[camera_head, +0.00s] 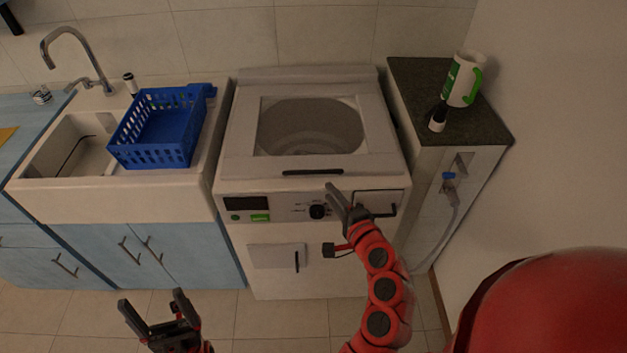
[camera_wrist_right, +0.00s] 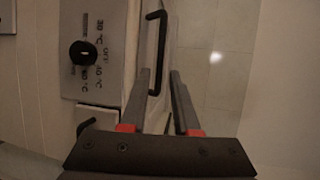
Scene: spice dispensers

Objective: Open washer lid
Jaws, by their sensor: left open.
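The white washer (camera_head: 236,140) stands in the middle of the head view. Its lid (camera_head: 240,165), with a see-through window, looks shut. The dark lid handle (camera_head: 312,172) lies along the lid's front edge and also shows in the right wrist view (camera_wrist_right: 161,45). My right gripper (camera_head: 345,203) is open in front of the washer's upper front, just below and right of the handle. In the wrist view its fingers (camera_wrist_right: 160,85) are apart, with the handle's near end appearing between them; contact cannot be told. My left gripper (camera_head: 150,305) is open and empty, low at the left.
The front panel has a dial (camera_head: 317,211) and a drawer handle (camera_head: 393,209). A blue basket (camera_head: 160,155) sits at the sink (camera_head: 75,185) on the left. A mug (camera_head: 460,80) and a small dark bottle (camera_head: 438,118) stand on the right counter (camera_head: 480,125).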

